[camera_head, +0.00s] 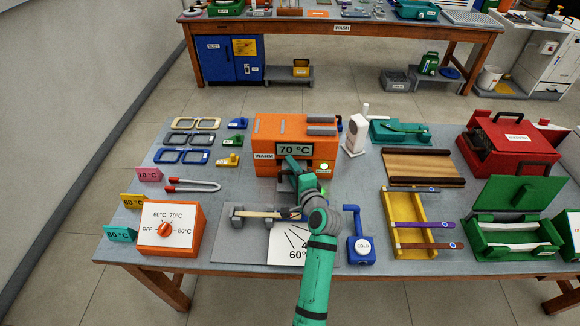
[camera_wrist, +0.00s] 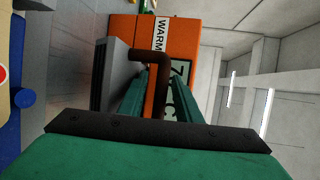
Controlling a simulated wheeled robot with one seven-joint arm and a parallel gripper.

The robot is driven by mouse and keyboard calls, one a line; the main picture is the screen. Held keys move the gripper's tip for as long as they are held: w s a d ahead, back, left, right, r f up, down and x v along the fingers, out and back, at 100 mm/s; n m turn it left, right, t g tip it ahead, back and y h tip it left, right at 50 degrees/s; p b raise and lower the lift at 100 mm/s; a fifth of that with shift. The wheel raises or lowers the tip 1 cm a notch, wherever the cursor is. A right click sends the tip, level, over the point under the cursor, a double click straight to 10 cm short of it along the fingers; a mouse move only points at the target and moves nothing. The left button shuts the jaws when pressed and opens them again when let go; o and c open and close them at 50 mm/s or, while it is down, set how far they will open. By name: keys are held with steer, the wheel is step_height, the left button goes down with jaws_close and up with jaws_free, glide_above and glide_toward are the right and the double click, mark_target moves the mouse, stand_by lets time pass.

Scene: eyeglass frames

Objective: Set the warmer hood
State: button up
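The orange warmer (camera_head: 265,135) stands at the middle of the table with a 70 °C display and a WARM label. Its orange front also shows in the wrist view (camera_wrist: 185,35). My gripper (camera_head: 291,168) is in front of it, just below the display. In the wrist view, my gripper's two green fingers (camera_wrist: 158,90) point at the warmer with a narrow gap between them. A dark bent handle (camera_wrist: 150,56) joined to a grey panel (camera_wrist: 112,75) is at the fingertips. I cannot tell whether the fingers grip it.
An orange dial box (camera_head: 170,228) stands at the front left; a blue COLD device (camera_head: 360,249) is right of my arm. A white bottle (camera_head: 357,135) stands close to the warmer's right. Eyeglass frames (camera_head: 188,140) lie at the left. A yellow tray (camera_head: 394,210) lies right.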

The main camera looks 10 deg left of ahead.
steer(key=v, duration=0.9)
steer(key=shift+s, duration=0.3)
steer(key=shift+d, duration=0.15)
